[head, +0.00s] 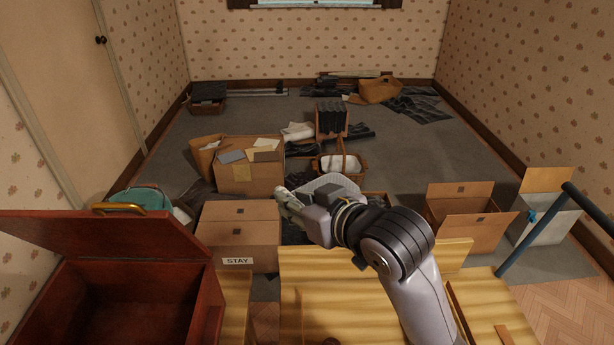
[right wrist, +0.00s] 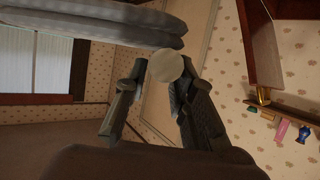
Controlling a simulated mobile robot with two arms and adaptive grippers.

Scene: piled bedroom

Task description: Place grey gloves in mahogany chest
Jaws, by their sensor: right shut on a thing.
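My right gripper (head: 283,198) reaches in from the lower right of the head view and points left, high above the boxes. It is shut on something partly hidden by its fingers. In the right wrist view a pale round end (right wrist: 165,67) sits between the fingertips. Long grey finger-like shapes, apparently the grey gloves (right wrist: 95,22), cross the top beside it. The mahogany chest (head: 205,315) stands at the lower left of the head view. Its lid (head: 90,238) is raised, with a brass handle, and the visible inside looks empty. The gripper is right of the chest, apart from it. My left gripper is not in view.
A cardboard box marked STAY (head: 238,243) stands just right of the chest. A pale wooden surface (head: 335,290) lies under my arm. Open boxes (head: 465,225) are at the right. A box (head: 250,178), basket and dark clutter fill the middle floor.

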